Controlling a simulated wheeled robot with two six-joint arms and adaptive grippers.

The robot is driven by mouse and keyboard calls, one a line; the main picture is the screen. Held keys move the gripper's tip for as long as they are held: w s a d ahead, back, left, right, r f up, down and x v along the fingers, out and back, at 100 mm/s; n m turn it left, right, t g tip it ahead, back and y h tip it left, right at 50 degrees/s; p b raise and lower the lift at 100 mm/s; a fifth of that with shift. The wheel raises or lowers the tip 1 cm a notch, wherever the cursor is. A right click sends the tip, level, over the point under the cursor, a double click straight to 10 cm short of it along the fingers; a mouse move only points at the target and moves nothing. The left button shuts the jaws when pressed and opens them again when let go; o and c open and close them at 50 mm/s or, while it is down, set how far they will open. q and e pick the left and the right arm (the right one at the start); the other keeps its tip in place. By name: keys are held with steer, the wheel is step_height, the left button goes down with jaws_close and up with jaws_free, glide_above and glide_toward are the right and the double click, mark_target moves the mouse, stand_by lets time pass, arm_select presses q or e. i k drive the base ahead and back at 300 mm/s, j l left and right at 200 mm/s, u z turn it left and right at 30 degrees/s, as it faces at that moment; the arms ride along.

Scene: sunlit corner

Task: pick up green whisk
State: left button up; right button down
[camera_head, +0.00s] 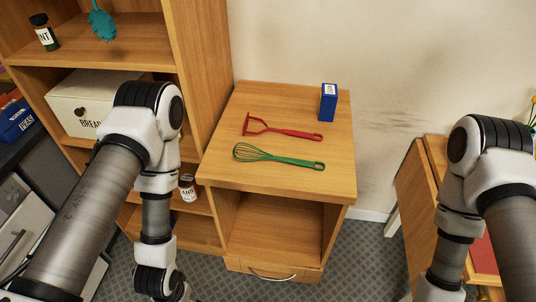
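The green whisk (277,156) lies flat on top of a small wooden cabinet (238,110), near its front. Its wire head is at the left and its handle points right. My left arm comes in from the left and bends down in front of the shelf, left of the cabinet. My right arm comes down at the right edge. Both grippers are below the picture's bottom edge, so their fingers do not show.
A red masher (290,132) lies just behind the whisk, and a blue box (328,103) stands behind that. A tall shelf with a bread box (68,105) rises at the left. A jar (187,188) stands low beside my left arm. A wooden desk (415,185) is at the right.

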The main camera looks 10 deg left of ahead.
mark_target(310, 164)
steer(key=j+z, duration=0.75)
steer(key=j, duration=0.2)
steer(key=k+j+z, duration=0.1)
steer(key=j+z, duration=0.3)
steer(key=j, duration=0.1)
